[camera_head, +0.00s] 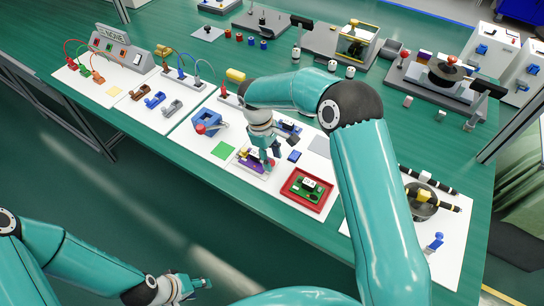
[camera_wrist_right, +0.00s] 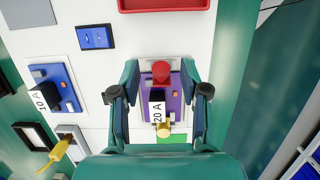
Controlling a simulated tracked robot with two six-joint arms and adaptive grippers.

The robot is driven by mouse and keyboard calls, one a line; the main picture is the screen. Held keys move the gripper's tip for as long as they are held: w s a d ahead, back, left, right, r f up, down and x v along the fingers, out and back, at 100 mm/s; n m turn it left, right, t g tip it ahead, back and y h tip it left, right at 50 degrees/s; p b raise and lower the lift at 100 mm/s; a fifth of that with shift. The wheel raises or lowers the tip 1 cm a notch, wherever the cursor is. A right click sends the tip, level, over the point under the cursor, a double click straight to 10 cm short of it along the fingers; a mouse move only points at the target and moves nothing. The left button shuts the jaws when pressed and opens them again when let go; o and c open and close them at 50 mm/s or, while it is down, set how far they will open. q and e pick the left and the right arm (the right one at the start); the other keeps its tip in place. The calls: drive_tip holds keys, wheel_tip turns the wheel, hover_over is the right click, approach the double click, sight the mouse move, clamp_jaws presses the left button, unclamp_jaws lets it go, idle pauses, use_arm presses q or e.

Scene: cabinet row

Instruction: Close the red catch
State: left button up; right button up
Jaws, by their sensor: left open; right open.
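A red knob (camera_wrist_right: 160,72), which looks like the red catch, sits at the far end of a purple unit (camera_wrist_right: 174,100) labelled "20 A". A yellow knob (camera_wrist_right: 163,130) is at the near end. In the head view the purple unit (camera_head: 246,160) is partly covered by my right gripper (camera_head: 268,158). In the right wrist view my right gripper (camera_wrist_right: 162,98) is open, with one finger on each side of the purple unit and nothing gripped. Whether the fingers touch it I cannot tell. My left gripper (camera_head: 196,286) is open and empty, low in front of the table.
A red tray with a green board (camera_head: 307,189) lies just right of the purple unit. A blue "10 A" unit (camera_wrist_right: 52,90) and a small blue block (camera_wrist_right: 95,37) stand nearby. A blue fixture with a red knob (camera_head: 207,121) is to the left. A flat green square (camera_head: 222,150) lies beside the unit.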

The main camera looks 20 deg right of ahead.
drive_tip(key=v, duration=1.1)
drive_tip(key=shift+r, duration=0.4)
drive_tip(key=shift+w, duration=0.2)
drive_tip(key=s+a+f+n+t+y+b, duration=0.1)
drive_tip(key=s+a+f+n+y+b, duration=0.1)
drive_tip(key=a+n+y+b, duration=0.25)
drive_tip(key=s+d+m+t+y+b, duration=0.3)
drive_tip(key=s+d+m+t+b, duration=0.2)
drive_tip(key=s+d+t+b, duration=0.75)
drive_tip(key=w+a+f+g+b, duration=0.1)
drive_tip(key=w+a+f+b, duration=0.1)
drive_tip(key=w+f, duration=0.1)
drive_tip(key=w+a+f+g+b, duration=0.1)
drive_tip(key=w+f+g+b, duration=0.1)
drive_tip(key=w+f, duration=0.2)
drive_tip(key=w+a+f+g+b, duration=0.1)
drive_tip(key=w+a+f+b, duration=0.1)
drive_tip(key=w+f, duration=0.1)
drive_tip(key=shift+w+a+f+n+g, duration=0.25)
drive_tip(key=shift+w+a+f, duration=0.1)
drive_tip(key=shift+w, duration=0.25)
